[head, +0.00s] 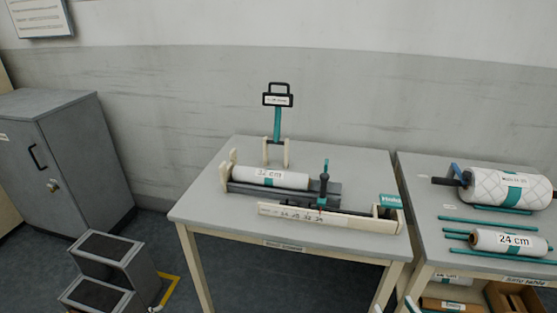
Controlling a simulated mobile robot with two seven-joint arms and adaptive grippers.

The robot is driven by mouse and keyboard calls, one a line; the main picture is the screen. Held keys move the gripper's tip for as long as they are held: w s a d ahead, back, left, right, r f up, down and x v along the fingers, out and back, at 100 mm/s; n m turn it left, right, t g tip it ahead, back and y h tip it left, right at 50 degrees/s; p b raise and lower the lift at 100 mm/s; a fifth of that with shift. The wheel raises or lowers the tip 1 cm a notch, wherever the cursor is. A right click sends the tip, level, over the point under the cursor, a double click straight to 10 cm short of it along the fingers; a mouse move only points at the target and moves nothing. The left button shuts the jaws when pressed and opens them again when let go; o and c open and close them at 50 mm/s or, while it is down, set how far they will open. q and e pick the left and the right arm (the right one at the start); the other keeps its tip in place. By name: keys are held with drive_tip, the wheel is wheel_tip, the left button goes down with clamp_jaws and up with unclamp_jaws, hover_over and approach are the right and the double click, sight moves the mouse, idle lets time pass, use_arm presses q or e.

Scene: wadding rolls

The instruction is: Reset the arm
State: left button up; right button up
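A teal upright arm (277,124) with a black loop handle and a small label stands at the back of the winding device on the middle table. Its foot sits between two cream posts. In front of it a white roll (270,178) marked 32 cm lies in the device's grey bed. My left gripper is out of view.
The middle table (208,205) has bare room at its left and back. The right table (432,262) holds a quilted roll (484,186), a 24 cm roll (487,240) and teal rods. A grey cabinet (62,150) and a step stool (105,265) stand at left.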

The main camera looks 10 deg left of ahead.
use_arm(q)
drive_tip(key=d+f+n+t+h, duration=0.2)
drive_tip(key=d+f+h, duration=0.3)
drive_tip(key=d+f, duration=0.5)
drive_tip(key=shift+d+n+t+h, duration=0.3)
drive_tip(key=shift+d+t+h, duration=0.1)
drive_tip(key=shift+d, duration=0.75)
use_arm(e)
drive_tip(key=s+f+g, duration=0.1)
drive_tip(key=s+f, duration=0.2)
drive_tip(key=f, duration=0.3)
drive_tip(key=s+d+f+g, duration=0.1)
drive_tip(key=s+f, duration=0.2)
drive_tip(key=f, duration=0.4)
drive_tip(key=s+d+f+m+g+h, duration=0.1)
drive_tip(key=s+f+g, duration=0.1)
drive_tip(key=f, duration=0.5)
drive_tip(key=shift+s, duration=0.4)
